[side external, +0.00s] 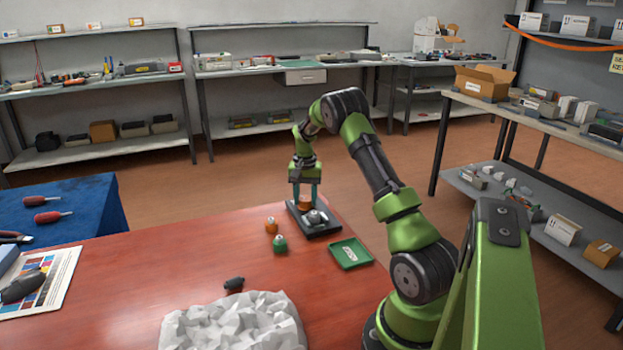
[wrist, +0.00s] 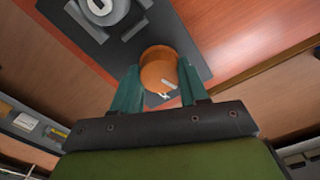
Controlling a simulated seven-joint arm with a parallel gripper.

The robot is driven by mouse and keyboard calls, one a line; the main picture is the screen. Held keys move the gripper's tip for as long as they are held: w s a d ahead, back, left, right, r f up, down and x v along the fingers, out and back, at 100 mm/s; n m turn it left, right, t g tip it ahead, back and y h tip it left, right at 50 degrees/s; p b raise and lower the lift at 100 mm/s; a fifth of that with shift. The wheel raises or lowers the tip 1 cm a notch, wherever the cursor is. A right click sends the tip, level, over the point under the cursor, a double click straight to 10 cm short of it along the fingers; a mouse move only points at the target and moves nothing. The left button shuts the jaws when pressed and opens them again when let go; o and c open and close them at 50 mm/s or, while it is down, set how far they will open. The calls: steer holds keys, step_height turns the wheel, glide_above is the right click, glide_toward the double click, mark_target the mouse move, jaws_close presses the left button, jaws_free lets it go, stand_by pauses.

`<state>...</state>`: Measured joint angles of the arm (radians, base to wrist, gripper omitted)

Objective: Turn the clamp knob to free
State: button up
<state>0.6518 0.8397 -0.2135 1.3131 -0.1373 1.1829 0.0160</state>
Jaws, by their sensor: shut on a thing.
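In the side external view, my gripper (side external: 306,194) points down over the far part of the dark base plate (side external: 322,230), and the knob (side external: 305,203) shows partly between the fingers. A round grey fitting (side external: 315,216) stands on the plate next to the knob; it also shows at the top of the wrist view (wrist: 100,8).
On the red table (side external: 190,265) are an orange-topped piece (side external: 271,225), a green piece (side external: 280,244), a green tray (side external: 350,254), a small black part (side external: 234,284) and a crumpled white heap (side external: 235,322). The table's left middle is clear.

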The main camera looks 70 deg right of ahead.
mark_target(305, 199)
steer(key=n, duration=0.5)
steer(key=shift+r, duration=0.1)
stand_by(0.5)
steer(key=o, duration=1.1)
steer(key=shift+c, duration=0.2)
step_height(305, 199, up, 17)
